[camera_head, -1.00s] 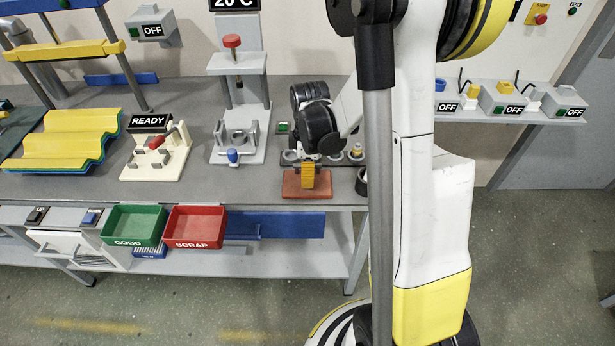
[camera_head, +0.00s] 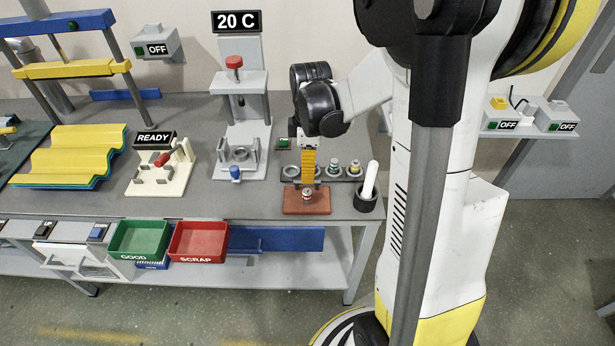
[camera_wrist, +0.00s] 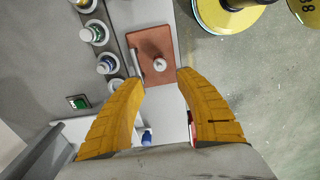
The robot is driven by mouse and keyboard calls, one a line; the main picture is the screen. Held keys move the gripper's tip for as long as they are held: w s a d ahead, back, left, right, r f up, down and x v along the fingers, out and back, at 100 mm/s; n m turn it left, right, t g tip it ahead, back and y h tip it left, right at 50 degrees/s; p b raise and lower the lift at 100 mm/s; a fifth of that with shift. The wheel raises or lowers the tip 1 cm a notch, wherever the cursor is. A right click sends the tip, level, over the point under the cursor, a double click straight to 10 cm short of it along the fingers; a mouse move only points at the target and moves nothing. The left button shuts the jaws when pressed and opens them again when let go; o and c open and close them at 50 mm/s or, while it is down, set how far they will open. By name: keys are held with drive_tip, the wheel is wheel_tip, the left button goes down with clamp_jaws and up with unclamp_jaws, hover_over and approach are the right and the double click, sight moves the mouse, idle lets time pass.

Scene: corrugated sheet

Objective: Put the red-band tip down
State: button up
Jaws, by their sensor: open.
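The red-band tip (camera_head: 307,194) is a small piece with a reddish band in the head view. It stands on a brown-orange pad (camera_head: 321,206) at the bench's front edge. In the wrist view it shows from above as a pale round knob (camera_wrist: 159,65) on the pad (camera_wrist: 150,41). My gripper (camera_head: 308,180) is just above the tip, pointing down. In the wrist view its two yellow fingers (camera_wrist: 160,77) are spread wide, with the tip centred just beyond the fingertips and clear of both.
A grey rack (camera_head: 344,175) with several sockets and other banded tips stands behind the pad. A dark cup (camera_head: 366,204) with a white stick is to the right. A grey press (camera_head: 240,140) and a READY fixture (camera_head: 158,176) are to the left.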

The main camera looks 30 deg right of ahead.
drive_tip(key=s+a+r+m+t, duration=0.7)
drive_tip(key=s+a+r+m, duration=0.4)
drive_tip(key=a+r, duration=0.2)
drive_tip(key=shift+a+r, duration=0.2)
drive_tip(key=shift+a, duration=0.35)
